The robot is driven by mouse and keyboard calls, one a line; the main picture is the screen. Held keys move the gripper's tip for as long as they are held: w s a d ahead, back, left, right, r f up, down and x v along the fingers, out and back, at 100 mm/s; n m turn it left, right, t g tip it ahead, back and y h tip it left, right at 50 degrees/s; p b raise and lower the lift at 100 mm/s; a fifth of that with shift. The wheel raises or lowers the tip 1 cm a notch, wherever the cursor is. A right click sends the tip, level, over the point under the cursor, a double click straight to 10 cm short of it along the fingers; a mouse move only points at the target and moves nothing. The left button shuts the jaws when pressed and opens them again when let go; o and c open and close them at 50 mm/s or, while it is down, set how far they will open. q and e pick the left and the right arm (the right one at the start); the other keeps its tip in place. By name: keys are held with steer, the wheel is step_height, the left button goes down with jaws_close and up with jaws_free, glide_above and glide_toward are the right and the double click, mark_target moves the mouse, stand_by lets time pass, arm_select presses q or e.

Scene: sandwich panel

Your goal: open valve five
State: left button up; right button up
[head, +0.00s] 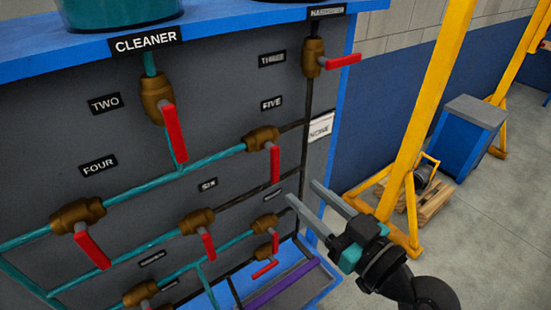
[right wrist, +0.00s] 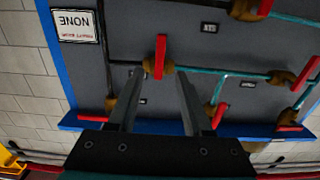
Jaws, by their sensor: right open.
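Valve five is a brass body (head: 262,139) on the grey panel, below the FIVE label (head: 272,104). Its red handle (head: 275,164) hangs down, across the pipe, which is teal on the left and dark on the right. My right gripper (head: 302,190) is open and empty, its fingers pointing at the panel just below and right of this handle. In the right wrist view, which is upside down, the red handle (right wrist: 160,56) shows beyond and between the open fingers (right wrist: 160,76). I cannot see contact. My left gripper is not in view.
Other red-handled valves sit close by: three (head: 313,58) above, six (head: 197,221) to the lower left. A white NONE sign (head: 320,127) is right of valve five. A blue frame edges the panel. A yellow post (head: 423,100) stands to the right.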

mark_target(277, 169)
steer(key=p+x, duration=0.2)
steer(key=x, duration=0.8)
jaws_close()
stand_by(1.3)
